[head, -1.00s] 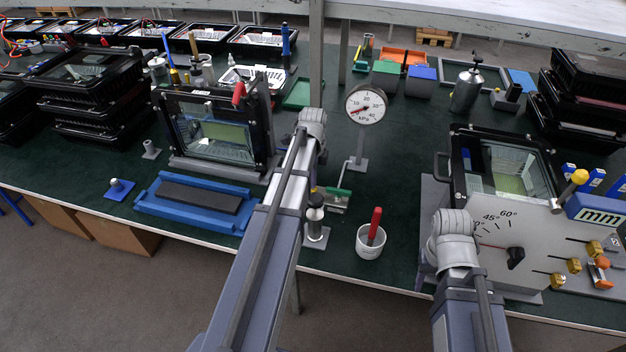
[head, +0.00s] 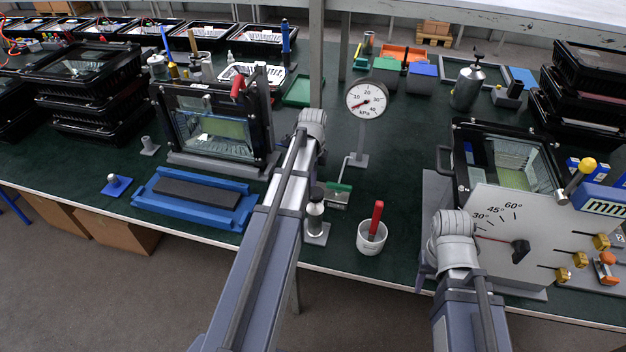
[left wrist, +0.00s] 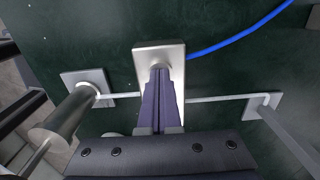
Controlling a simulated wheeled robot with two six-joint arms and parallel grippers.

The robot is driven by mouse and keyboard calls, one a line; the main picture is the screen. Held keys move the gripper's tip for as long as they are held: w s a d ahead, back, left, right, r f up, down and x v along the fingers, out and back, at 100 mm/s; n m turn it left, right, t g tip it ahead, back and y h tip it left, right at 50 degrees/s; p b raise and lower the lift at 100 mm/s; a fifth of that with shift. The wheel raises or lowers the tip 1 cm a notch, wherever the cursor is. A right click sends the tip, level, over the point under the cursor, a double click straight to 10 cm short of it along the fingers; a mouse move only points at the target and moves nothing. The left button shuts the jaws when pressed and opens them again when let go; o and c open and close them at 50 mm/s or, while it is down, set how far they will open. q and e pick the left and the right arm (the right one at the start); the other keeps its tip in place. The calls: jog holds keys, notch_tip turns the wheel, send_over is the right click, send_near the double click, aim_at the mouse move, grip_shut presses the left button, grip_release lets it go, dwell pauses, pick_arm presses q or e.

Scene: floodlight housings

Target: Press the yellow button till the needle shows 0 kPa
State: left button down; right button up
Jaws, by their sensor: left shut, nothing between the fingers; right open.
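The round gauge (head: 366,100) marked kPa stands on a post at the middle. Its red needle points to the lower left, below the 10 mark, near the scale's low end; the exact reading is too small to tell. In the left wrist view, my left gripper (left wrist: 160,72) is shut and empty, its fingertips over a pale plate (left wrist: 148,52). The yellow button is not visible; the fingers may be covering it, and I cannot tell whether they touch it. In the head view my left gripper is hidden behind its arm. My right gripper (head: 423,275) is mostly hidden by its wrist.
A metal pump cylinder (left wrist: 62,115) stands left of the fingers, joined by a thin pipe (left wrist: 215,98) to the gauge's base (left wrist: 262,104). A white cup (head: 371,238) with a red-handled tool is nearby.

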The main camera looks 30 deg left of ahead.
pick_arm(q)
jog(key=shift+s+d+f, duration=0.1)
jog(key=shift+s+d, duration=0.1)
jog(key=shift+s, duration=0.1)
pick_arm(e)
jog(key=shift+f, duration=0.2)
